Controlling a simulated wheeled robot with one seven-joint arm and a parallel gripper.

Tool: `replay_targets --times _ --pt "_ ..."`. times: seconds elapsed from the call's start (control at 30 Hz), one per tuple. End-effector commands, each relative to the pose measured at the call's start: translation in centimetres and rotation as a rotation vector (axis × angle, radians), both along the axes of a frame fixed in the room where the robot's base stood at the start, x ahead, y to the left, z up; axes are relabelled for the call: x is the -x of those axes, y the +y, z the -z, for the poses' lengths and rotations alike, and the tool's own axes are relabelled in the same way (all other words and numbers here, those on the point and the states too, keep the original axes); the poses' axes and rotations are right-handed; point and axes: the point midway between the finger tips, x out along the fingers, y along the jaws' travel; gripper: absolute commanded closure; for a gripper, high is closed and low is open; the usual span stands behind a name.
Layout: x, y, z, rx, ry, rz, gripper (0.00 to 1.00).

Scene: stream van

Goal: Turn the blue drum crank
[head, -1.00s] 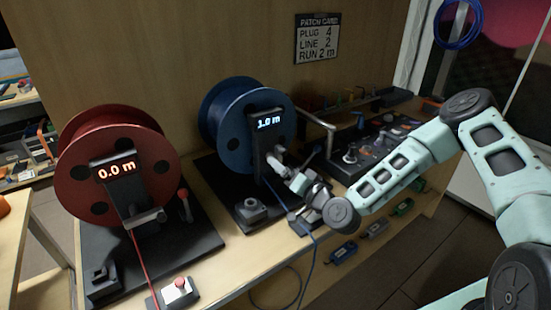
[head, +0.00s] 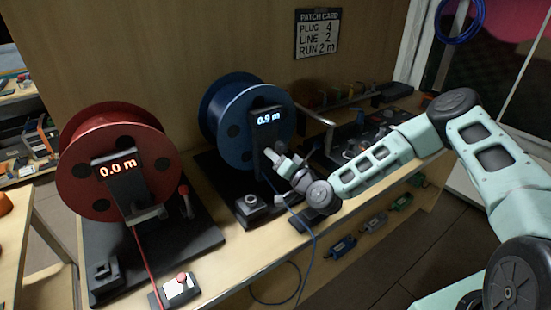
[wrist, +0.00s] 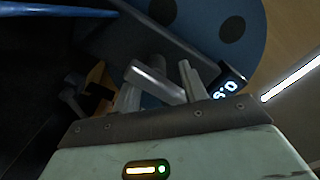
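The blue cable drum (head: 240,125) stands upright behind its dark post, whose display (head: 268,118) reads 0.9 m. In the head view, my gripper (head: 278,163) is at the front of this post, over the crank. In the wrist view, a light grey crank bar (wrist: 155,82) lies slantwise between the two fingers of my gripper (wrist: 160,85). The fingers stand apart, one on each side of the bar; I see no clear grip on it. The drum (wrist: 225,30) and part of the display (wrist: 228,90) also show there. My gripper hides most of the crank in the head view.
A red drum (head: 115,165) with a 0.0 m display stands at the left. A blue cable (head: 313,250) hangs over this edge. A panel of controls (head: 370,135) lies to the right.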

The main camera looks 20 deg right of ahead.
Motion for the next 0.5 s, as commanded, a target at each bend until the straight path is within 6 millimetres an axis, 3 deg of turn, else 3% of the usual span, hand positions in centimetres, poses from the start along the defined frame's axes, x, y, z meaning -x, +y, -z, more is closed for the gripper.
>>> replay_targets --times 0.03,0.5 --pt "0.20 0.73 -0.43 -0.007 -0.005 -0.017 0.83" --pt "0.44 1.36 -0.74 -0.011 -0.008 -0.032 0.88"
